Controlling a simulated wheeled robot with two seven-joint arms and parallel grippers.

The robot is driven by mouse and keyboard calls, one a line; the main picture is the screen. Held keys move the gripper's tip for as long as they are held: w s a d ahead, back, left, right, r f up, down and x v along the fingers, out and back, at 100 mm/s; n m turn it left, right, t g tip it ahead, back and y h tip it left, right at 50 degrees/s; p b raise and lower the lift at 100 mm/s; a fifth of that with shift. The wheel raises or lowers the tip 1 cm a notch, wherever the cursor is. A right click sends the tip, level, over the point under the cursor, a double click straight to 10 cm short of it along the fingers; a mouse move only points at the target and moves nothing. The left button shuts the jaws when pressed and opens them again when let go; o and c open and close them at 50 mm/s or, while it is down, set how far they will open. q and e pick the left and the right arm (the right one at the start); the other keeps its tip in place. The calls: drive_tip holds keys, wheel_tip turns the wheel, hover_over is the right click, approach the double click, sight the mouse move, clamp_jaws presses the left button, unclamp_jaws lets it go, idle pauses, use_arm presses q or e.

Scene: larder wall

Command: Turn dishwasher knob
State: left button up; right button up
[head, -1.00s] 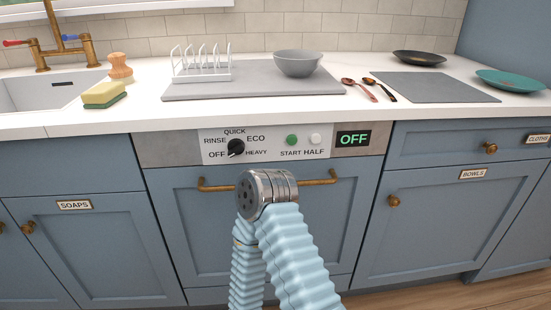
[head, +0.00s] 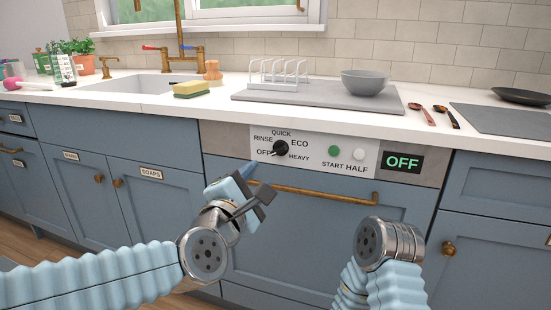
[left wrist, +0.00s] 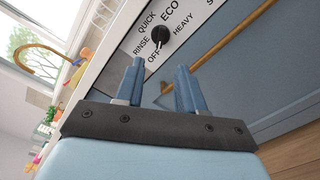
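The dishwasher knob (head: 281,148) is a round black dial on the white control panel, with a pale mark pointing lower left toward OFF. It also shows in the left wrist view (left wrist: 160,37), just beyond the fingertips. The display (head: 402,162) reads OFF in green. My left gripper (head: 258,178) is in front of the dishwasher, below and slightly left of the knob, apart from it. In the left wrist view its two blue fingers (left wrist: 162,78) stand apart with nothing held between them. My right arm shows at lower right, but its gripper is not visible.
The brass dishwasher handle (head: 320,193) runs across the door just below the panel, close to my left gripper. A green button (head: 334,150) and a white button (head: 359,154) sit right of the knob. The counter edge overhangs above the panel.

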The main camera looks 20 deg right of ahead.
sight(278, 152)
use_arm(q)
drive_tip(key=p+x, duration=0.1)
drive_tip(key=x, duration=1.1)
drive_tip(key=shift+w+f+p, duration=0.1)
drive_tip(key=shift+w+p, duration=0.05)
drive_tip(key=shift+p, duration=0.25)
clamp_jaws()
